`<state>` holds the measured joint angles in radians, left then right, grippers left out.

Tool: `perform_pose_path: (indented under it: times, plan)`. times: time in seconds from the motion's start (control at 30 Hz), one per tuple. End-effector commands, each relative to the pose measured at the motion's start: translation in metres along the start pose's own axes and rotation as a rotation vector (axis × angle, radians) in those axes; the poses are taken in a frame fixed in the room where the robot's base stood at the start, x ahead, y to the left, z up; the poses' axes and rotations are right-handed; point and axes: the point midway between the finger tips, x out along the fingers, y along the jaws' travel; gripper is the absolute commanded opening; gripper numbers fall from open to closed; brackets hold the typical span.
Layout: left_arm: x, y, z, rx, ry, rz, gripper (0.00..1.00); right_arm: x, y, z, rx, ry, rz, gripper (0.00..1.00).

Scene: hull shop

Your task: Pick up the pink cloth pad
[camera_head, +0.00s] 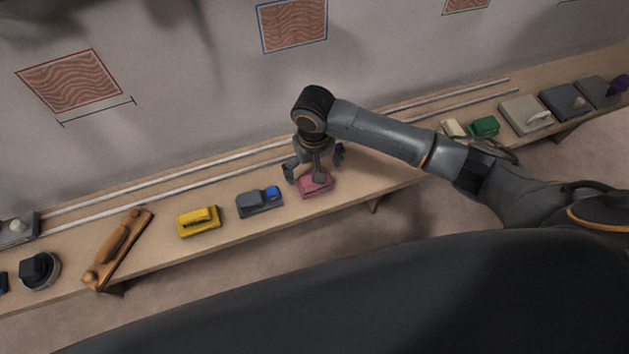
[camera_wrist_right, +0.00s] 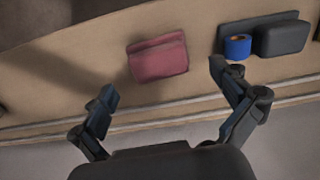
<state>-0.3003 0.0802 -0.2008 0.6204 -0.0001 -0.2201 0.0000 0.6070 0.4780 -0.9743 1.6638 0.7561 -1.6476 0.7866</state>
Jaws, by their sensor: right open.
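The pink cloth pad (camera_head: 317,188) lies on the wooden shelf, partly hidden by my right gripper in the head view. In the right wrist view the pink pad (camera_wrist_right: 158,58) lies ahead of the fingertips, between their lines. My right gripper (camera_head: 314,174) points down over the pad with its fingers spread. In the right wrist view my right gripper (camera_wrist_right: 165,82) is open and nothing is between its fingers. Whether a finger touches the pad cannot be told. My left gripper is not in view.
A grey block with a blue roll (camera_head: 259,202) sits left of the pad, near one finger in the wrist view. Farther left are a yellow block (camera_head: 198,221) and a wooden tool (camera_head: 118,248). Two pale rails run along the shelf's back. Green (camera_head: 484,126) and grey blocks stand right.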

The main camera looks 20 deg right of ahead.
Motion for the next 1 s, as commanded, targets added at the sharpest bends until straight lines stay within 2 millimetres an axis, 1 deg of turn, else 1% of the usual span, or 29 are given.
perform_pose_path:
  times: [0.17,0.4,0.47,0.57,0.77,0.87,0.9,0.97,1.0]
  plan:
    - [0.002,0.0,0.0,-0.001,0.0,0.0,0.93,0.012,0.001,-0.001,-0.001,0.0,0.0,1.0]
    - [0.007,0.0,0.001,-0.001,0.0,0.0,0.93,0.048,0.003,-0.004,-0.001,-0.001,0.0,1.0]
    - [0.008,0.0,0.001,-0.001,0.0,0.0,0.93,0.054,0.004,-0.004,-0.001,-0.001,0.0,1.0]
    - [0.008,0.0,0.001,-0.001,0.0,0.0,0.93,0.058,0.003,-0.004,-0.002,0.001,-0.001,1.0]
    - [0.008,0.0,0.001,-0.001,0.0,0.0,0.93,0.058,0.003,-0.004,-0.003,0.002,-0.001,1.0]
    - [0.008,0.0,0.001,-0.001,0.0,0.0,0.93,0.058,0.003,-0.004,-0.002,0.001,-0.001,0.82]
    - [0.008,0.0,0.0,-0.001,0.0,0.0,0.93,0.058,0.003,-0.004,-0.002,0.001,-0.001,0.73]
    - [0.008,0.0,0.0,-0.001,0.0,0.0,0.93,0.058,0.003,-0.004,-0.002,0.001,0.0,0.61]
    - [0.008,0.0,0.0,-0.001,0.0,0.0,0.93,0.058,0.003,-0.004,-0.002,0.001,0.0,0.53]
